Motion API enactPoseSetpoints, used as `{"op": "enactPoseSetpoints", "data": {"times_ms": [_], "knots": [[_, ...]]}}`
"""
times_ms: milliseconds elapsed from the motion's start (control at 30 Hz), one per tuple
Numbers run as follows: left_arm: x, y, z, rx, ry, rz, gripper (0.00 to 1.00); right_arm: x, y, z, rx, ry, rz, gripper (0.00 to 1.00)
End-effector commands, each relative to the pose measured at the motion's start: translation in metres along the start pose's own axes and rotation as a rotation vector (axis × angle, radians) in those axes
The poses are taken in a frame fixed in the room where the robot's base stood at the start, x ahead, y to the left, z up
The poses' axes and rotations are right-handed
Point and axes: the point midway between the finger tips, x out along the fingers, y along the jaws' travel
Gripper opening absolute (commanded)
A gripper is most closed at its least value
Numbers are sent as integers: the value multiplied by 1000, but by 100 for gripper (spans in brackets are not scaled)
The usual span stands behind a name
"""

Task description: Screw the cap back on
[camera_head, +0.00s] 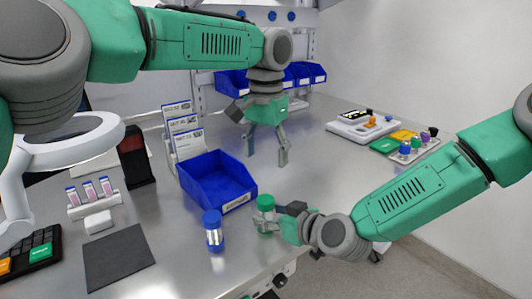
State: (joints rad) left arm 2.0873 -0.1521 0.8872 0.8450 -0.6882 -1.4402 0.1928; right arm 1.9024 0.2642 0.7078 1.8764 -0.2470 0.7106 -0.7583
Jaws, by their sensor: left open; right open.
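A small clear jar with a green top (265,203) stands near the front edge of the metal table. Green also shows lower on it, and I cannot tell whether the top is seated. A similar jar with a blue cap (213,230) stands upright to its left. My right gripper (277,220) is open, pointing left, right beside the green-topped jar; its fingertips are partly hidden and contact is unclear. My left gripper (267,158) is open and empty, pointing down above the table, behind the green-topped jar.
A blue bin (217,182) stands behind the jars. A dark mat (118,257) and a rack of small vials (93,196) lie left. A tray with coloured pieces (410,145) and a white device (363,126) sit at the back right. The table's middle is clear.

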Motion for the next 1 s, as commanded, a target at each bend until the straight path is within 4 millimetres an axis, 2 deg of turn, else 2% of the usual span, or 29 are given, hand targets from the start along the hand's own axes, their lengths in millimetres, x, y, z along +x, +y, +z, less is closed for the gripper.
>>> {"op": "enactPoseSetpoints", "data": {"times_ms": [200,400,600,1000], "knots": [[0,0,0,0,0,0,60,-49,1,0,1,0,0,48],[0,0,0,0,0,0,60,-82,2,0,1,0,0,48],[0,-1,0,0,0,1,60,-94,1,1,1,-2,-1,48],[0,0,0,1,0,1,60,-94,1,1,2,-2,0,48]]}}
